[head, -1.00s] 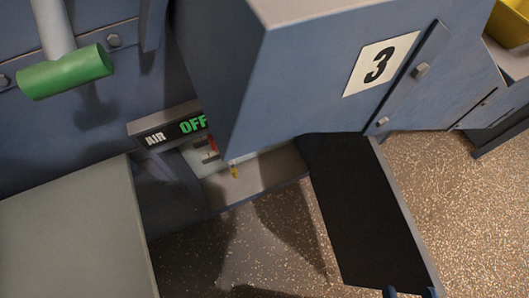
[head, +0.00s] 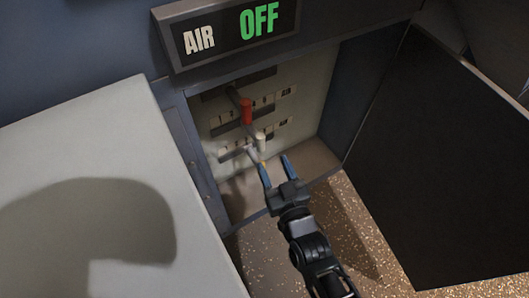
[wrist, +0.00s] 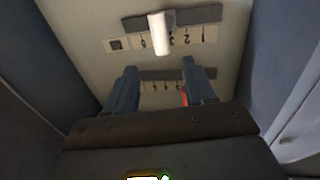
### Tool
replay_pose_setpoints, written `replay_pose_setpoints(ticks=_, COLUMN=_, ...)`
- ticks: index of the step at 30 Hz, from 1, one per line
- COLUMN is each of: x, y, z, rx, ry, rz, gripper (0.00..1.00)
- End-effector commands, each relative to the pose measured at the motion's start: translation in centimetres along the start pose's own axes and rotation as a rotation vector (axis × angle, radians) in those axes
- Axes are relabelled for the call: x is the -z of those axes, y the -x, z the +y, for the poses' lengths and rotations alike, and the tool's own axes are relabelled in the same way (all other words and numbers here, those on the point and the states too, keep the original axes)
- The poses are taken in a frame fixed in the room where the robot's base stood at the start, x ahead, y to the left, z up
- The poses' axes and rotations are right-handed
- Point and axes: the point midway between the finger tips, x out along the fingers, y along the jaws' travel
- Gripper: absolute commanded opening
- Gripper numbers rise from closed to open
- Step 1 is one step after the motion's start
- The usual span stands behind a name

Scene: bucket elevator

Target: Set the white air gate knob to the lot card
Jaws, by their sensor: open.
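The white knob (head: 260,143) stands out from a slotted, numbered panel (head: 310,100) inside an open cabinet. In the wrist view the white knob (wrist: 159,33) is in front of a dark slot, its numbered strip partly hidden behind it. I cannot tell which number it points to. My gripper (head: 276,169) is open and empty, its blue fingers pointing at the panel just below the white knob in the head view. In the wrist view the knob lies beyond the fingertips, between them sideways, and appears apart from them. No lot card shows.
A red knob (head: 246,110) is just above the white one in the head view. An AIR sign (head: 228,32) reads OFF in green. The dark open door (head: 445,165) stands to the right, a grey box top (head: 110,230) to the left. Cabinet walls flank my gripper closely.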

Motion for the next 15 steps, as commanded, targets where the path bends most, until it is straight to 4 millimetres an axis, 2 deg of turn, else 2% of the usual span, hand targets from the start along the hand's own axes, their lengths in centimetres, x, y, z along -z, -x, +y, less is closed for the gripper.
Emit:
replay_pose_setpoints(ticks=7, x=-0.4, y=-2.7, z=-0.5, rx=0.005, ry=-0.003, rz=0.006, gripper=0.54)
replay_pose_setpoints(ticks=15, x=-0.5, y=-6.8, z=-0.5, rx=0.005, ry=-0.003, rz=0.006, gripper=0.54)
